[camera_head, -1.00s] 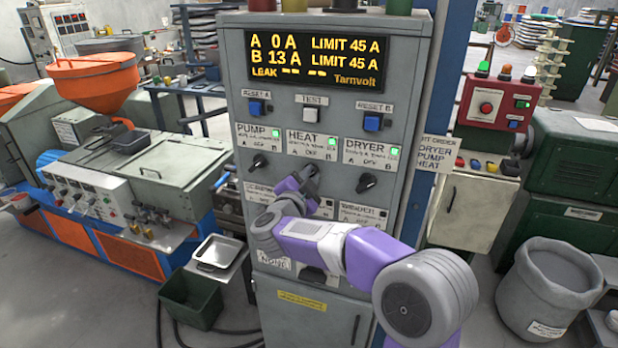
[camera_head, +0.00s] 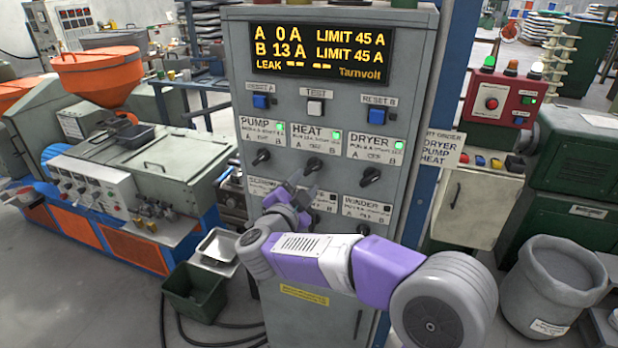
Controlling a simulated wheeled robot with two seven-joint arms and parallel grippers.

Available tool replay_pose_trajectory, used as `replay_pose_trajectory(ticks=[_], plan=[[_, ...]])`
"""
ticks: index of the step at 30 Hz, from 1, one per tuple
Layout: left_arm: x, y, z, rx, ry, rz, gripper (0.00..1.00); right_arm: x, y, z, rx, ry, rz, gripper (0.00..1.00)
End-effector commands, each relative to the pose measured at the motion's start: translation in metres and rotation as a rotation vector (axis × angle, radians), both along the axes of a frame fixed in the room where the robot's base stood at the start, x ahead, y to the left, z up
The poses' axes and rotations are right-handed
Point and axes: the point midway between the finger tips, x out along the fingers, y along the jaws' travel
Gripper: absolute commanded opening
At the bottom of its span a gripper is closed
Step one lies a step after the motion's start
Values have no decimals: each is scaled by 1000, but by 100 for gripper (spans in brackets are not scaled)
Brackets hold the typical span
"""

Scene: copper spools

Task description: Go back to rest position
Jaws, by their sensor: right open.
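My right arm comes in from the lower right, and its open right gripper (camera_head: 300,184) is in front of the grey control cabinet (camera_head: 415,95), just below the HEAT knob (camera_head: 313,164). It looks empty, and I cannot tell its exact distance from the panel. The PUMP knob (camera_head: 261,157) and DRYER knob (camera_head: 370,176) show to either side. Green lamps are lit above PUMP, HEAT and DRYER. The display (camera_head: 320,52) reads A 0 A and B 13 A, each with LIMIT 45 A. My arm and gripper hide part of the lower knob row. My left gripper is not in view.
A machine with an orange hopper (camera_head: 98,78) stands at the left. A green bin (camera_head: 194,290) and a metal tray (camera_head: 218,245) are at the cabinet's lower left. A red control box (camera_head: 500,101) and a grey sack-like bin (camera_head: 553,280) are at the right.

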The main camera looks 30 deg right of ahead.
Motion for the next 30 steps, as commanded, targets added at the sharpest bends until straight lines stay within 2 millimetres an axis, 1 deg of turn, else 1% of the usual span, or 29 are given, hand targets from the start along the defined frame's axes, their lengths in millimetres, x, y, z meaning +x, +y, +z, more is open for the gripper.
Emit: replay_pose_trajectory(ticks=[3, 6, 17, 20, 22, 23, 26, 27, 29, 30], plan=[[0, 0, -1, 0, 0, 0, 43, -6, 6, 0, 1, 0, -1, 42], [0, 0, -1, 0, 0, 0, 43, -7, 7, 0, -1, 1, -1, 42], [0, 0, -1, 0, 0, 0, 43, -7, 7, 0, -1, 1, -1, 42], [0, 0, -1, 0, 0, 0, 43, -4, 8, -5, -5, 10, 9, 42], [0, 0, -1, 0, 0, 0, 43, 4, 12, -19, -22, 38, 41, 42], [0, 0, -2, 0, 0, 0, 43, 9, 15, -29, -31, 58, 65, 42], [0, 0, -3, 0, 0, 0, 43, 30, 31, -79, -69, 155, 183, 42], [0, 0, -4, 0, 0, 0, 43, 37, 39, -107, -81, 209, 244, 42], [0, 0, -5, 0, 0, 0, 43, 45, 52, -151, -92, 295, 341, 42], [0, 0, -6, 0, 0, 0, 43, 47, 60, -180, -92, 353, 405, 42]])
